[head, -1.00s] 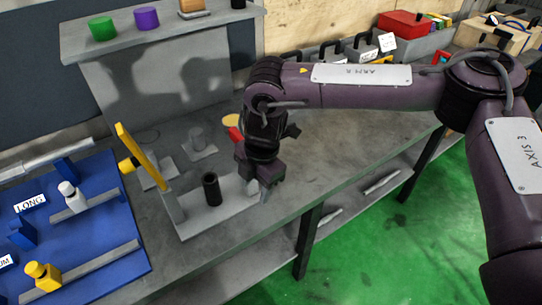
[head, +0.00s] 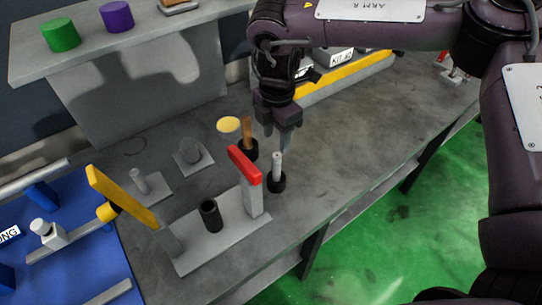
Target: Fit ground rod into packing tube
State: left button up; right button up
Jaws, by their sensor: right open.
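My right gripper (head: 285,142) points down with its fingers apart, just above a pale grey rod (head: 277,166). The rod stands upright in a short black cup (head: 276,184) on the bench. The fingertips look close to the rod's top; I cannot tell if they touch it. A dark hollow tube (head: 210,214) stands upright on a grey base plate (head: 228,238), left of the rod. Labels do not show which black holder is the packing tube. My left gripper is not in view.
A second black cup (head: 249,150) holds a brown piece. A blue board (head: 60,235) lies at left. Green and purple cylinders (head: 117,16) stand on a shelf.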

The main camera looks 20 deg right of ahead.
aim_at(277, 155)
jog(key=shift+w+f, duration=0.15)
jog(key=shift+f, duration=0.65)
jog(key=f+p, duration=0.1)
jog(key=s+f+p, duration=0.1)
jog(key=shift+d+f, duration=0.1)
jog(key=shift+f, duration=0.2)
notch_tip(277, 155, down, 3)
jog(key=shift+w+r+p, duration=0.15)
jog(key=shift+p, duration=0.15)
jog(key=shift+w+f, duration=0.1)
jog(key=shift+f, duration=0.15)
jog(key=c, duration=0.4)
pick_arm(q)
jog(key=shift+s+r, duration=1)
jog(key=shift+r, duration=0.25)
pick_arm(e)
grip_shut()
